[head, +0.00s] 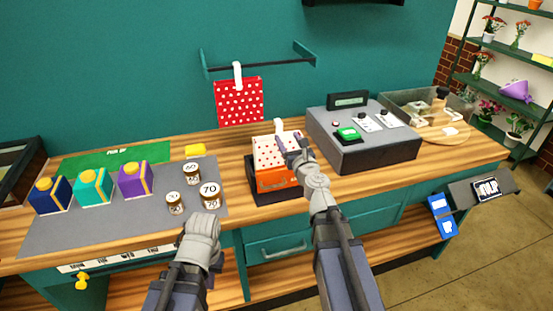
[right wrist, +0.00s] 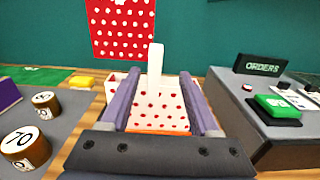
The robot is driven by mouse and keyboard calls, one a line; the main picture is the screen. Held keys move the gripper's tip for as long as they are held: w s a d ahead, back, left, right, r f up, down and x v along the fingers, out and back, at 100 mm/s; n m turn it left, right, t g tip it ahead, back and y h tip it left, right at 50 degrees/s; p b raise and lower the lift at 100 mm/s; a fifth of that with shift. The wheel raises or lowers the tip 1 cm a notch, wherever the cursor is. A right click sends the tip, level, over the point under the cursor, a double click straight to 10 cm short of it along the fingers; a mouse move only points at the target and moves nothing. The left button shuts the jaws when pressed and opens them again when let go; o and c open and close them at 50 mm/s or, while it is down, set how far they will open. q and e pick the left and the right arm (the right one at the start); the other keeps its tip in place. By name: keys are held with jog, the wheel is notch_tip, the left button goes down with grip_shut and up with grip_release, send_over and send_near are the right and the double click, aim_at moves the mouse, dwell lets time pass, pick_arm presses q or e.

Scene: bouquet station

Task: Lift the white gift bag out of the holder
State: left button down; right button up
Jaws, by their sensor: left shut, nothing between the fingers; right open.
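The white gift bag with red dots (head: 268,150) stands in the holder, a dark box with an orange front (head: 278,181), at the middle of the counter. Its white handle (right wrist: 155,66) sticks up in the right wrist view. My right gripper (head: 291,142) is open over the holder. In the right wrist view its two fingers (right wrist: 160,78) lie on either side of the bag (right wrist: 160,108), with no clear contact. My left gripper (head: 205,226) is shut and empty at the counter's front edge, left of the holder.
A red dotted bag (head: 239,102) hangs on a rail behind the holder. A grey console (head: 362,150) stands close on the right. Labelled jars (head: 209,195) and small coloured boxes (head: 93,187) stand on a grey mat at left.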

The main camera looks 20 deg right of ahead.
aim_at(280, 128)
jog(key=shift+w+a+r, duration=0.1)
jog(key=shift+w+a, duration=0.05)
jog(key=shift+w, duration=1.05)
jog(key=shift+w+a+r, duration=0.1)
jog(key=shift+w+a, duration=0.1)
jog(key=shift+w, duration=1)
jog(key=shift+w+a+r, duration=0.1)
jog(key=shift+w+a, duration=0.05)
jog(key=shift+w, duration=1.05)
jog(key=shift+c, duration=0.3)
grip_shut()
